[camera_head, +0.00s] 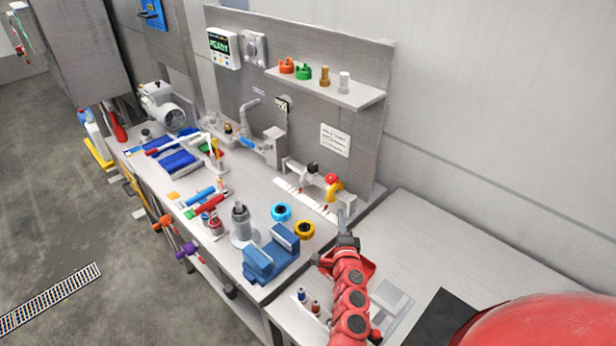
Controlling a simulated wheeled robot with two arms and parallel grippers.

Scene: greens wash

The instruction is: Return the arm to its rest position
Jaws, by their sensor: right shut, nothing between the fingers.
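My right arm is red and comes in from the bottom right. My right gripper (344,222) is grey, shut and empty, over the right end of the grey workbench (262,188). In the picture its tip lies just right of a yellow ring (304,229) and below a yellow-and-red fitting on the bench. I cannot tell its exact height above the surface. My left gripper is not in view.
A blue vise (271,256) stands at the bench's front right edge, near a grey cylinder (241,222) and a blue ring (281,211). A shelf (328,90) with colored fittings juts from the back panel.

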